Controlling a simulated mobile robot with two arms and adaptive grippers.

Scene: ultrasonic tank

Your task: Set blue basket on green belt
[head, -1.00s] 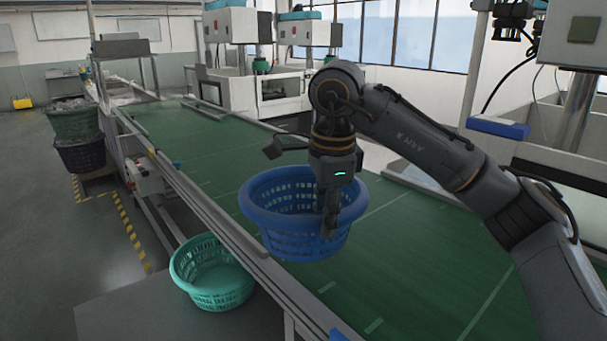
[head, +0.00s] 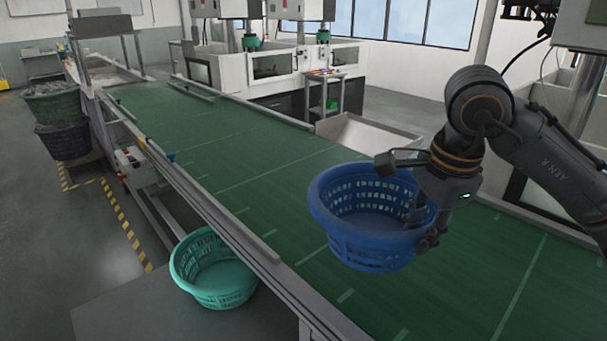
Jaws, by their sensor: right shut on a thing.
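The blue basket (head: 366,242) is an open round plastic basket with slotted walls, and it looks empty. My right gripper (head: 422,212) is shut on its right-hand rim and wall, with one finger inside the basket. The basket is slightly tilted and appears over the green belt (head: 250,152). I cannot tell whether its bottom touches the belt. The left gripper is not in view.
A teal basket (head: 215,270) stands below the belt's left side rail (head: 205,205). Stacked dark green (head: 54,103) and dark (head: 64,140) baskets stand at the left. White machines (head: 285,65) line the far side. Much of the belt is clear.

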